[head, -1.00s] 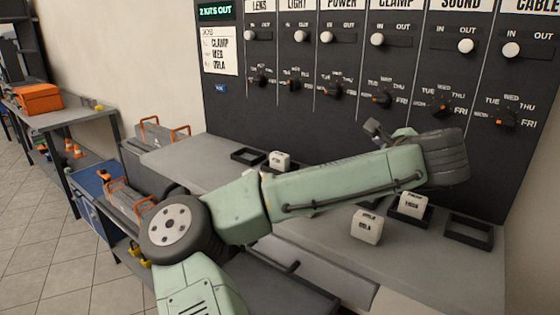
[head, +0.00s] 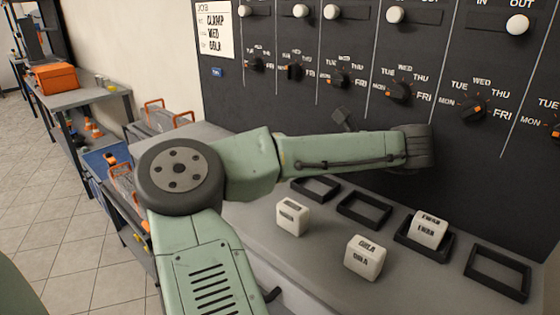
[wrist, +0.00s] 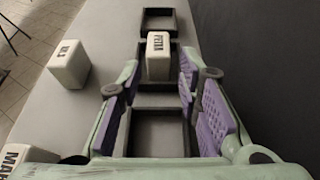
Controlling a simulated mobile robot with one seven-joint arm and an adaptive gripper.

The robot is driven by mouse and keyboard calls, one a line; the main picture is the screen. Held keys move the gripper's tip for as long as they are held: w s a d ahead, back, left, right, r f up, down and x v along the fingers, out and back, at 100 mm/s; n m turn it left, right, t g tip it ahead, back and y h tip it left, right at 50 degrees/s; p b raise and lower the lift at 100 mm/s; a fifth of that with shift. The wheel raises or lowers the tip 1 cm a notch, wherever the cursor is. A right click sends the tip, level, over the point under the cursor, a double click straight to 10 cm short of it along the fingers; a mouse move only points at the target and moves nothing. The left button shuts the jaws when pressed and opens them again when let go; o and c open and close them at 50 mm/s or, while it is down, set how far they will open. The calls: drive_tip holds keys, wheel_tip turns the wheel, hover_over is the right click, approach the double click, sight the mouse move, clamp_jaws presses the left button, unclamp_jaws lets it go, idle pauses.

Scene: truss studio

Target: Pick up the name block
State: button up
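In the head view, a white block lettered ORLA (head: 365,257) stands on the grey bench in front of the frames. A second white block, EWAN (head: 428,231), sits in a black frame. A third white block (head: 292,217) has unreadable lettering. In the wrist view, a block that seems to read PETRA (wrist: 158,54) sits in a frame beyond my fingertips. Another block (wrist: 68,63) stands left, and a cut-off block starting MA (wrist: 20,158) is at the lower left. My gripper (wrist: 158,78) is open and empty above the frames; the arm hides it in the head view.
Black frames (head: 364,209) stand in a row along the bench, close to the dark wall panel (head: 350,60) with knobs and dials. A job card (head: 214,30) reads CLAMP, WED, ORLA. Grey cases with orange handles (head: 165,116) stand to the left.

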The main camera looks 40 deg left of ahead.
drive_tip(key=b+x, duration=0.2)
drive_tip(key=x, duration=0.6)
drive_tip(key=shift+s+a+f+b, duration=0.1)
drive_tip(key=shift+a+b, duration=0.1)
drive_tip(key=shift+b, duration=0.15)
drive_tip(key=shift+c, duration=0.6)
clamp_jaws()
